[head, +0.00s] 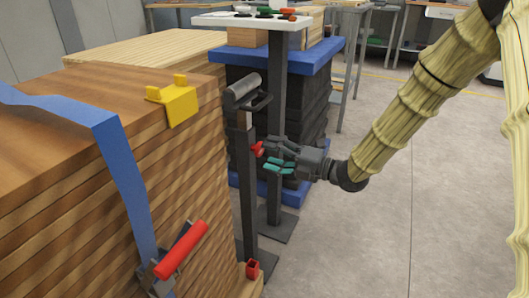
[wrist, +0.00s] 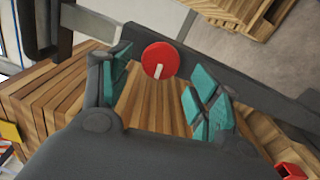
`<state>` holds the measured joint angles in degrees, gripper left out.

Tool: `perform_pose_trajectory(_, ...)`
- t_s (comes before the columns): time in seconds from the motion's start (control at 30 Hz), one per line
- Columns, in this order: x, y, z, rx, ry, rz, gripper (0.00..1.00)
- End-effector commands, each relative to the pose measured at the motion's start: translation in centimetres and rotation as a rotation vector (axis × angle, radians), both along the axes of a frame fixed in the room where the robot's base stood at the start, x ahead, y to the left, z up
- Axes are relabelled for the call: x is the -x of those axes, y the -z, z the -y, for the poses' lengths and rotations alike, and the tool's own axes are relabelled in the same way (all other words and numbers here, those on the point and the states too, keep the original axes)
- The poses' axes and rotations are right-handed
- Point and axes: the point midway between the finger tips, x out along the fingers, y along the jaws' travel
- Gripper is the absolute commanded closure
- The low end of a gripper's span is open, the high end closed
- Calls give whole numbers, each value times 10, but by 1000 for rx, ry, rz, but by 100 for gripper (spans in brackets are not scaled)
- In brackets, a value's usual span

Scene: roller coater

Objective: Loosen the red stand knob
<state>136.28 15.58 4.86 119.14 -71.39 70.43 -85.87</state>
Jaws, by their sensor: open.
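The red stand knob (head: 257,149) sits on the dark upright of the roller stand (head: 247,190), on the side facing my gripper. In the wrist view the knob (wrist: 160,60) is a round red disc with a pale mark, upper centre, between and a little beyond my fingertips. My gripper (head: 272,157) has dark fingers with teal pads and comes in from the right. In the wrist view its pads (wrist: 155,98) stand apart on either side of the knob, with a gap on both sides. I see no contact.
A stack of wooden boards (head: 180,150) stands left of the stand, with a yellow bracket (head: 178,100) on its edge. A red-handled clamp tool (head: 182,248) and blue strap (head: 125,165) are in front. A small red part (head: 253,269) is low down. Open floor lies right.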

Motion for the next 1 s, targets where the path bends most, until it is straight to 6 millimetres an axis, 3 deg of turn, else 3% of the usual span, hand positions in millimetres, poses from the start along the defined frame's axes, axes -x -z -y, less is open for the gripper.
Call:
perform_pose_trajectory(0.23, 23, -1, 41, -1, 2, 1, 38)
perform_pose_trajectory(0.5, 40, 0, 70, -1, 1, 1, 38)
perform_pose_trajectory(1.0, 44, 1, 76, -1, 2, -6, 38)
